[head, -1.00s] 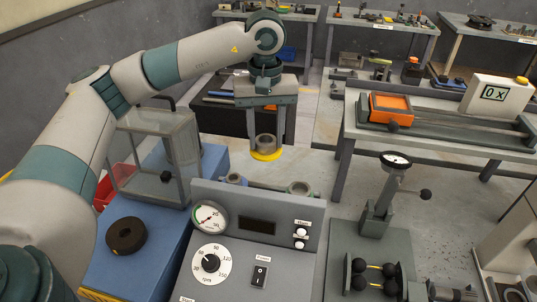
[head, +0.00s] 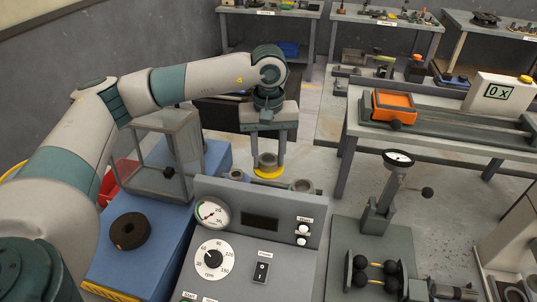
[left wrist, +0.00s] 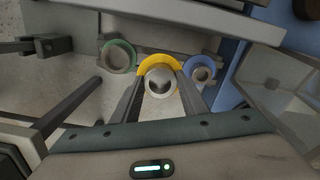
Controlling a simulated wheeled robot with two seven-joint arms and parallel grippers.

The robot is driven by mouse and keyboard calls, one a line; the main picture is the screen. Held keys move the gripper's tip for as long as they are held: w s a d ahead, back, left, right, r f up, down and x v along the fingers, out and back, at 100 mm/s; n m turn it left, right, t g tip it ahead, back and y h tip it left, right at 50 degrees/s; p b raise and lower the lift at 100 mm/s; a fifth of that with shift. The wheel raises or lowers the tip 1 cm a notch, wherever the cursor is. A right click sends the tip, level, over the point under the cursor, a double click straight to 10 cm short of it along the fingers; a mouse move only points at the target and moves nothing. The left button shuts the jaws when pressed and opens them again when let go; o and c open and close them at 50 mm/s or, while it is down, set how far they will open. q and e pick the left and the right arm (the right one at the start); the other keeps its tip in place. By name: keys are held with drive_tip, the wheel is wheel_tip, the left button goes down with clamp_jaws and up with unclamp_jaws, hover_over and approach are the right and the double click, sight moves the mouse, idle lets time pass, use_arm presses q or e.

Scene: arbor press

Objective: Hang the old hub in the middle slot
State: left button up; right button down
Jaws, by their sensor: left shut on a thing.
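The old hub (head: 267,160) is a grey metal sleeve with a yellow flange (head: 268,171) at its lower end. My left gripper (head: 268,148) points down and is shut on it. In the left wrist view the hub (left wrist: 160,83) sits between the two fingers, with the yellow flange (left wrist: 158,62) around its far side. A rack behind the control panel has a green-ringed part (left wrist: 118,57) and a blue-ringed part (left wrist: 202,71) at its ends, and the hub is between them. The middle slot is hidden; I cannot tell whether the hub touches the rack. My right gripper is out of view.
The grey control panel (head: 262,212) with dials stands just in front of the rack. A clear-walled box (head: 163,160) and a dark ring (head: 130,231) are on the blue cabinet at left. A gauge stand (head: 385,205) is to the right. Benches stand behind.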

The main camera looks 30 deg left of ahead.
sight(269, 176)
use_arm(q)
drive_tip(key=shift+f, duration=0.2)
drive_tip(key=shift+f, duration=0.65)
drive_tip(key=shift+f+b, duration=0.65)
drive_tip(key=shift+f, duration=1)
drive_tip(key=shift+b, duration=0.35)
drive_tip(key=shift+f+b, duration=1.2)
drive_tip(key=shift+b, duration=0.4)
idle(0.5)
